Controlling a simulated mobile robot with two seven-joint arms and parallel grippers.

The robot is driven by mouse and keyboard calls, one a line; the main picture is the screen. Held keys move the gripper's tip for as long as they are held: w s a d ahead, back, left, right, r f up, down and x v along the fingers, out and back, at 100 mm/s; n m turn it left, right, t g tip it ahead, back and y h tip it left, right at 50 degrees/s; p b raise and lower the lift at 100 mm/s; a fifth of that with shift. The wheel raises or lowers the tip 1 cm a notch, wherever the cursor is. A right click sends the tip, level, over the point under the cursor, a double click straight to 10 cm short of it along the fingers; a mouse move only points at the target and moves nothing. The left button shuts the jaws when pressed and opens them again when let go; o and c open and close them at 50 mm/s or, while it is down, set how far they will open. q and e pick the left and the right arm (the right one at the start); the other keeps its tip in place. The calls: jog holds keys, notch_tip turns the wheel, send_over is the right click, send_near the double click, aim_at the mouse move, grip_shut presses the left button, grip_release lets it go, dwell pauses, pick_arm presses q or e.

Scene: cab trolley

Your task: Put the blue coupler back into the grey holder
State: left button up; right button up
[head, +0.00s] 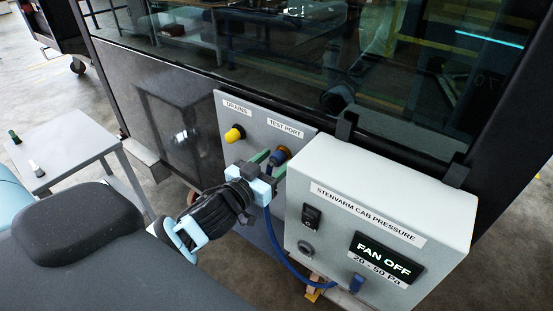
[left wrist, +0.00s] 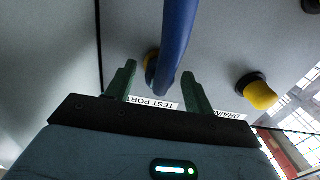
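The blue coupler (head: 280,155) sits at the TEST PORT on the grey panel, with its blue hose (head: 288,262) hanging down to the control box. My left gripper (head: 268,158) is right at the coupler. In the left wrist view its green fingers (left wrist: 160,82) stand apart on either side of the blue hose (left wrist: 178,40), with gaps visible; the coupler's body is largely hidden behind the hose. A grey ring-shaped fitting (head: 306,248) on the box front may be the grey holder; I cannot tell for sure. My right gripper is not in view.
The grey control box (head: 420,205) reading FAN OFF projects just right of my left gripper. A yellow drain knob (head: 234,134) is close on the left and also shows in the left wrist view (left wrist: 260,94). A small table (head: 75,145) stands far left.

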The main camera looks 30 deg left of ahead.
aim_at(270, 166)
pick_arm(q)
grip_shut()
jog(key=shift+s, duration=0.15)
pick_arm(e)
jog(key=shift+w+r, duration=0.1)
pick_arm(q)
jog(key=shift+s, duration=0.65)
jog(key=shift+s+a+p, duration=0.15)
jog(key=shift+s+p, duration=0.2)
jog(key=shift+s, duration=1.85)
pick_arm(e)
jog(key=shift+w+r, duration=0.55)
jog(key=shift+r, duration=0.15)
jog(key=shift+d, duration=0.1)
